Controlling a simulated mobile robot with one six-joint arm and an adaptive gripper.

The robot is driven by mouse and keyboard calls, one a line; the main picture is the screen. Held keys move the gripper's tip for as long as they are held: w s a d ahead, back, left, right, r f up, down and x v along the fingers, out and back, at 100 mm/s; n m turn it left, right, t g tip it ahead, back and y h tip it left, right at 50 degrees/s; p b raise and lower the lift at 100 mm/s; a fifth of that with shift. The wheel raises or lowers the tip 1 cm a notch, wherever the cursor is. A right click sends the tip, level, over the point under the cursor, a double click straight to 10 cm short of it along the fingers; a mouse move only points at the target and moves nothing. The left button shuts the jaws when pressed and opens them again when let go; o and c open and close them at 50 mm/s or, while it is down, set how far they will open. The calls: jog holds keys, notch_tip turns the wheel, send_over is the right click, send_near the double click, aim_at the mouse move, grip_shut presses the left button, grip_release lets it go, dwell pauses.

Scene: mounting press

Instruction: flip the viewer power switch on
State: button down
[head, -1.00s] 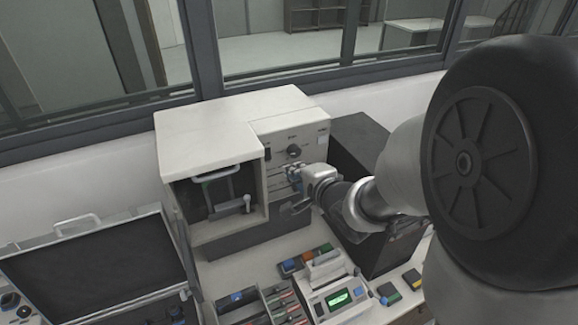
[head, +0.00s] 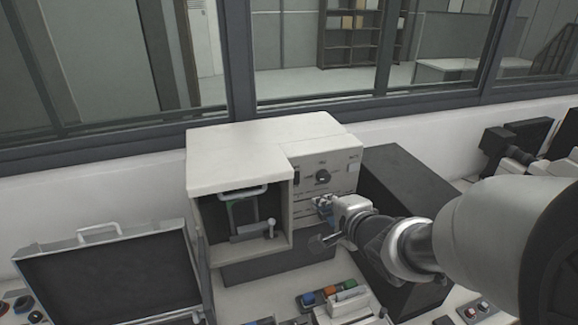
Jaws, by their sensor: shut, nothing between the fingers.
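A cream machine (head: 235,160) stands against the wall under the window.
The machine's left bay (head: 215,215) is open, with a handle and lever inside. A dark box (head: 405,185) stands right of it, behind my arm. An open case (head: 115,265) lies left, small coloured blocks (head: 330,293) in front. Dark equipment (head: 515,145) stands far right.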

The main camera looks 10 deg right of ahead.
jog(key=shift+w, duration=0.15)
jog(key=b, duration=0.3)
send_near(299, 181)
jog(key=x, duration=0.3)
jog(key=f+x, duration=0.1)
jog(key=x, duration=0.1)
jog(key=shift+w+d+f, duration=0.1)
jog(key=shift+d, duration=0.1)
jog(key=shift+w+a, duration=0.1)
jog(key=shift+w, duration=0.5)
jog(key=shift+f, duration=0.1)
jog(key=shift+w+a+f+t+b, duration=0.1)
jog(key=shift+w+f+t+b, duration=0.25)
jog(key=shift+b, duration=0.8)
jog(key=shift+r, duration=0.25)
